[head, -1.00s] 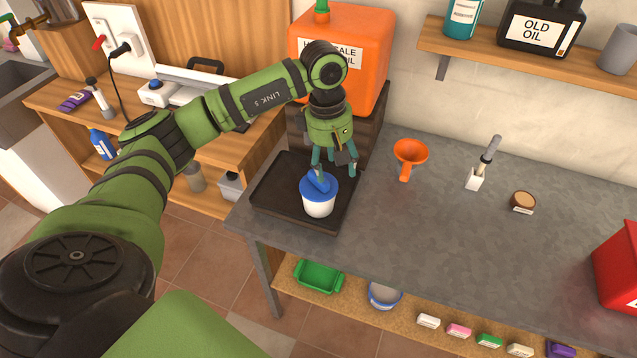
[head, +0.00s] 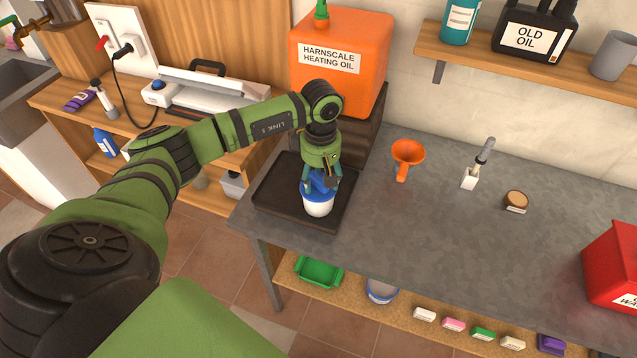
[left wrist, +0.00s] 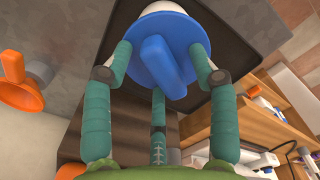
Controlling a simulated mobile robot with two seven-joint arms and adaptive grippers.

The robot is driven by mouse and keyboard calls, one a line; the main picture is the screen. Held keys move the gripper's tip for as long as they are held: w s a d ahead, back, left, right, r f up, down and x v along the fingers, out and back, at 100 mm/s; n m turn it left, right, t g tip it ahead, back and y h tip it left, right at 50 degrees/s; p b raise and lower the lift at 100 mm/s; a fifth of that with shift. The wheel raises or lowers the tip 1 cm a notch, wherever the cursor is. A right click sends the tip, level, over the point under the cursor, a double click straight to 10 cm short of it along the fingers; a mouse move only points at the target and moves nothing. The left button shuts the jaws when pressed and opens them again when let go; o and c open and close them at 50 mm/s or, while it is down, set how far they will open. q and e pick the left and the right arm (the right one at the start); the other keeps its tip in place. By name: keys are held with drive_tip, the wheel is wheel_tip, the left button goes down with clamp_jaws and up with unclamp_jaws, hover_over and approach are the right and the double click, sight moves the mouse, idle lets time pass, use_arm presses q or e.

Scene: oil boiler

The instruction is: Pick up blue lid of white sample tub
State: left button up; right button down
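The white sample tub (head: 318,208) stands on the dark tray (head: 272,200) at the left end of the grey counter. Its blue lid (head: 314,188) is on top, with a raised blue grip bar. In the left wrist view the lid (left wrist: 185,42) and its bar fill the space between the teal fingers. My left gripper (head: 320,182) is right above the tub, fingers spread around the lid. The two front fingertips are near the lid's edge; I cannot tell whether they touch it. My right gripper is not in view.
An orange heating oil canister (head: 342,62) stands behind the tray on a dark stand. An orange funnel (head: 407,155), a brush in a white holder (head: 470,178) and a small round brown-topped pot (head: 516,200) are on the counter. The counter's middle is clear.

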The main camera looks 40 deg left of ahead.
use_arm(q)
drive_tip(key=c, duration=0.8)
